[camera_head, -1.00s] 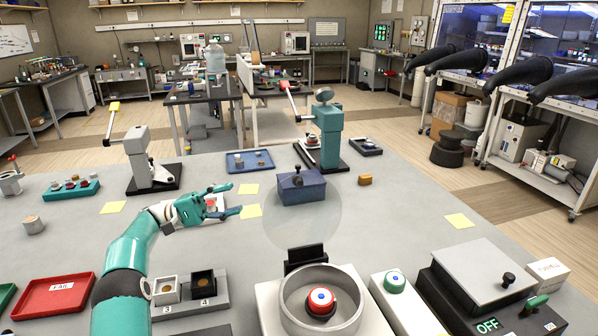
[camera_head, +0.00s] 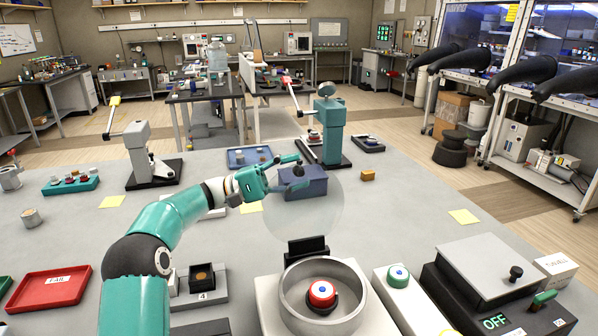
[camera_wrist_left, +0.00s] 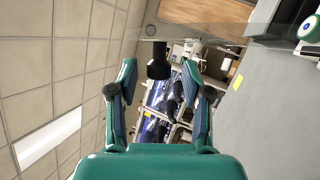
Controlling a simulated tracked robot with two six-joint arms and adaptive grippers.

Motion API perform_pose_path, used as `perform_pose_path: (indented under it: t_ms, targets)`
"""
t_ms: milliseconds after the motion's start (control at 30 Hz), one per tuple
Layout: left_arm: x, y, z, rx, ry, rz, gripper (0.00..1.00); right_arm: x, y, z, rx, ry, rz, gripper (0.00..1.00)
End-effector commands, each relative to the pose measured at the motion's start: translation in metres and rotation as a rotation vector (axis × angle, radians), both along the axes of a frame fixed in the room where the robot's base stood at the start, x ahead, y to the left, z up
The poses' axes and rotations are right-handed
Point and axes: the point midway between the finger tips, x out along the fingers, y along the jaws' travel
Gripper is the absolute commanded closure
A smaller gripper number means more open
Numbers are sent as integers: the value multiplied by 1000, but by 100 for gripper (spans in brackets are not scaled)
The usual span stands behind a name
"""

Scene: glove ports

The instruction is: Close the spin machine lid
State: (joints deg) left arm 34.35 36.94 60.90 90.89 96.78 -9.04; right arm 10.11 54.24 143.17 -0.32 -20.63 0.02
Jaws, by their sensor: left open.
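The spin machine is a pale box with a round grey bowl (camera_head: 322,300) at the front of the bench. A red button-like part (camera_head: 321,293) sits inside the bowl. Its clear round lid (camera_head: 310,218) stands open and upright from a black hinge (camera_head: 308,246) behind the bowl. My left gripper (camera_head: 298,172) is open behind the upper part of the lid. A black knob (camera_wrist_left: 158,62) shows between its spread fingertips in the left wrist view, with gaps to both fingers. My right gripper is not in view.
A blue box (camera_head: 305,188) stands behind the lid, close to my left gripper. A teal press (camera_head: 328,125) and a grey press (camera_head: 147,160) stand farther back. A red tray (camera_head: 50,291) lies front left. A black OFF unit (camera_head: 478,290) stands right.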

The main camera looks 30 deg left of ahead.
Motion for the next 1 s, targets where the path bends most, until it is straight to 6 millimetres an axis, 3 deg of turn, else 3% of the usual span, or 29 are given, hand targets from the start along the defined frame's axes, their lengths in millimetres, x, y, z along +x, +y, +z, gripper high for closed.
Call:
perform_pose_path:
  t_ms: [400,467,700,1000]
  targets:
    - [4,-8,3,0,0,0,51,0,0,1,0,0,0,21]
    - [4,-8,3,0,0,0,57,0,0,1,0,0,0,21]
    - [4,-8,3,0,0,0,98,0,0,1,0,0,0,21]
    - [4,-8,2,1,3,-1,100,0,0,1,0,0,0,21]
